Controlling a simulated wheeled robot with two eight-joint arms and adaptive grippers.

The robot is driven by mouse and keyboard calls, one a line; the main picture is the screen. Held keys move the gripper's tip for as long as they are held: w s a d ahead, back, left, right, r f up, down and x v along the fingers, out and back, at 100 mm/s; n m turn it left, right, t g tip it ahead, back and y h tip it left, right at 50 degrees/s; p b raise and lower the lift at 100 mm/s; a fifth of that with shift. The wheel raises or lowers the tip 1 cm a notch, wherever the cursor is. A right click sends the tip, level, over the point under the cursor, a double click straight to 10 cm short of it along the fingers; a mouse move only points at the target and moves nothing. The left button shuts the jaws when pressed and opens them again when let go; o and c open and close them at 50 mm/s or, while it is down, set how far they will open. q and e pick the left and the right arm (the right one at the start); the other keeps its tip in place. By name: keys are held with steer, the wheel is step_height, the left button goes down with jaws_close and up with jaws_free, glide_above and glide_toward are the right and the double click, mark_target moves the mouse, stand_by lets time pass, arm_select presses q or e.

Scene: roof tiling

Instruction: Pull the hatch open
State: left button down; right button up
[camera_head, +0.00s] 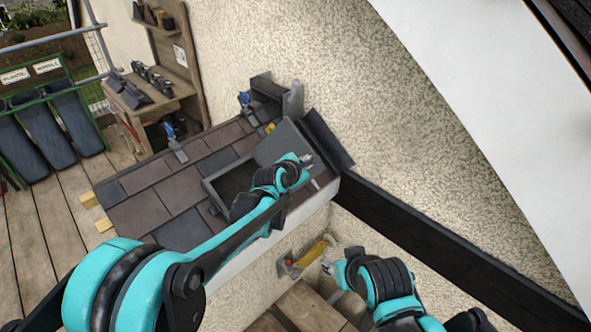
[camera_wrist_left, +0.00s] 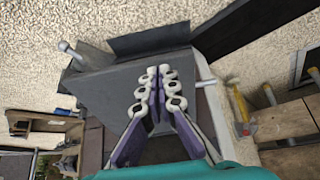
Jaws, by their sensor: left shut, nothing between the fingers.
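The hatch is set in the small tiled roof in the head view. Its dark grey lid (camera_head: 284,143) stands tilted up from the frame (camera_head: 212,192), and a dark opening shows below it, partly hidden by my left arm. The lid fills the middle of the left wrist view (camera_wrist_left: 105,92) as a flat grey panel. My left gripper (camera_head: 306,159) is shut and empty at the lid's right side; its closed fingers (camera_wrist_left: 158,72) lie in front of the panel, and contact cannot be told. My right gripper (camera_head: 329,266) is low, below the roof edge; its fingers are too small to read.
A yellow-handled hammer (camera_head: 312,254) hangs on the wall near my right gripper. A dark beam (camera_head: 420,240) runs along the wall at right.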

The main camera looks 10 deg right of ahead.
arm_select(q)
steer(key=shift+w+d+f, duration=0.1)
steer(key=shift+w+d, duration=0.75)
steer(key=shift+d, duration=0.25)
